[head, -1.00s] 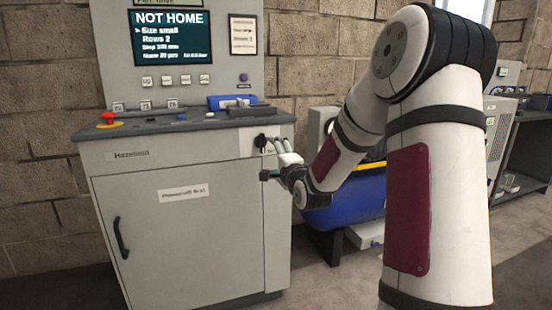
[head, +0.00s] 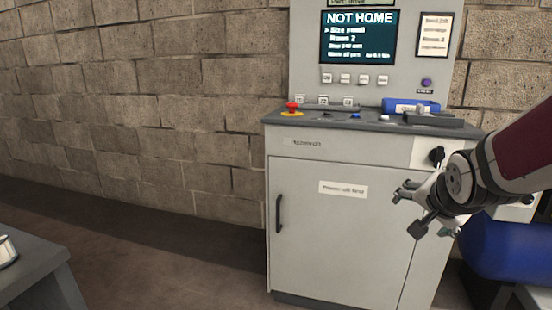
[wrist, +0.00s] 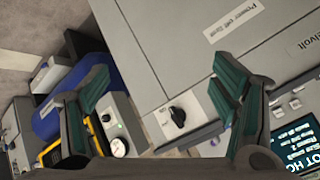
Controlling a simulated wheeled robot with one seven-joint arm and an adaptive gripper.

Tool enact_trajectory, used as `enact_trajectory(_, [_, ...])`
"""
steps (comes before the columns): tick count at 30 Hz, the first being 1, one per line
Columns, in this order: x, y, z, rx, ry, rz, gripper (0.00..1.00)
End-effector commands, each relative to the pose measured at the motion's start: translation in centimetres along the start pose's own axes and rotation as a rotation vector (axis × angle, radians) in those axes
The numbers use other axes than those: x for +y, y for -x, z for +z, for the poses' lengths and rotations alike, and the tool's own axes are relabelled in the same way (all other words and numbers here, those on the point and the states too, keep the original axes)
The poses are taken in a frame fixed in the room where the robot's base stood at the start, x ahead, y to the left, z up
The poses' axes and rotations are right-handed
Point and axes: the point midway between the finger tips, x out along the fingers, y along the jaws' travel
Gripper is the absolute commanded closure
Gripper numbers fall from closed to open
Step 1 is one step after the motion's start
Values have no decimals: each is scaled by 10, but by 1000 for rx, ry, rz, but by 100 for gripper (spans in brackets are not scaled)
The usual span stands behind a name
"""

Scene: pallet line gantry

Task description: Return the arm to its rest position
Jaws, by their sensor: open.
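My gripper (head: 408,212) is in front of the right part of the grey cabinet door in the head view, below and left of a black rotary knob (head: 436,155). Its fingers are spread and hold nothing. In the wrist view my gripper (wrist: 160,85) shows two teal-padded fingers wide apart, with the cabinet front and the knob (wrist: 178,116) beyond them. My forearm comes in from the right edge of the head view. The rest of my arm is out of view.
The grey control cabinet (head: 330,235) carries a red button (head: 292,108), a blue item (head: 405,105) and a screen (head: 358,38) reading NOT HOME. A blue tank (head: 510,248) stands at right. A grey table (head: 35,265) is at lower left. The floor between is clear.

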Motion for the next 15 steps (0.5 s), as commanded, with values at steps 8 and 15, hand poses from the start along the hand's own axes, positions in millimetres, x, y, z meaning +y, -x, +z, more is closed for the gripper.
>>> enact_trajectory(8, [51,116,98,-298,398,185,20])
enact_trajectory(15, [103,198,164,-574,655,214,20])
